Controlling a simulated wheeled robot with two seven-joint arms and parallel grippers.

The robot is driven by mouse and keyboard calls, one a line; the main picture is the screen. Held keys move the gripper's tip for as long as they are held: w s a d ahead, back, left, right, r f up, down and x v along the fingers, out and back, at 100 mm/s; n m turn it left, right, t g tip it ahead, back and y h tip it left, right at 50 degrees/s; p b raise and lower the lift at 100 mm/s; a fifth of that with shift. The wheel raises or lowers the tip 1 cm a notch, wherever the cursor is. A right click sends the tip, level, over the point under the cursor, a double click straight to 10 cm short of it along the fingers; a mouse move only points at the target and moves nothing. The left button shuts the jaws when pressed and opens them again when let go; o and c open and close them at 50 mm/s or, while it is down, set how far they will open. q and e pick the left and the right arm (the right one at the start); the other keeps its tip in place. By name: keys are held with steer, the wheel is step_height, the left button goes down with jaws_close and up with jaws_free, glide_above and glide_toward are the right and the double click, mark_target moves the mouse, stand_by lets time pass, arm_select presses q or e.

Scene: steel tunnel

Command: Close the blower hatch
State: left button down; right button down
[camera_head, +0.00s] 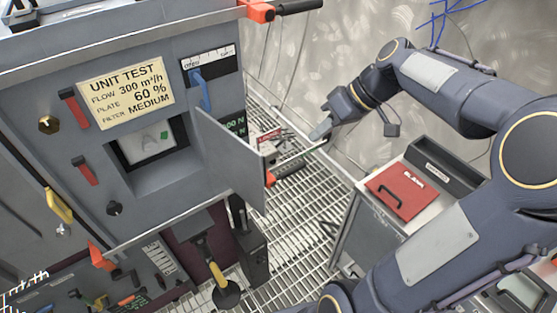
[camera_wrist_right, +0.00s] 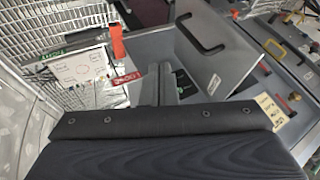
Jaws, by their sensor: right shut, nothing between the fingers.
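The blower hatch (camera_head: 232,158) is a flat grey plate. It stands swung open beside the right edge of a square recess (camera_head: 150,143) in the grey unit's front. In the right wrist view the hatch (camera_wrist_right: 228,62) shows with a black bar handle (camera_wrist_right: 198,36). My right gripper (camera_head: 321,131) is shut and empty, right of the hatch and apart from it in the head view. Its narrow fingers (camera_wrist_right: 168,82) show in the wrist view, with the hatch beyond them. My left gripper is not in view.
The unit front carries a yellow test label (camera_head: 126,92), red levers (camera_head: 74,108), a blue lever (camera_head: 201,88) and a brass knob (camera_head: 48,125). A cabinet with a red "BLANK" plate (camera_head: 401,192) stands at right. Grated floor (camera_head: 300,215) lies between.

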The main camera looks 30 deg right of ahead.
steer(key=w+a+f+p, duration=0.1)
steer(key=w+a+f, duration=0.2)
steer(key=a+f, duration=0.5)
steer(key=shift+a, duration=0.45)
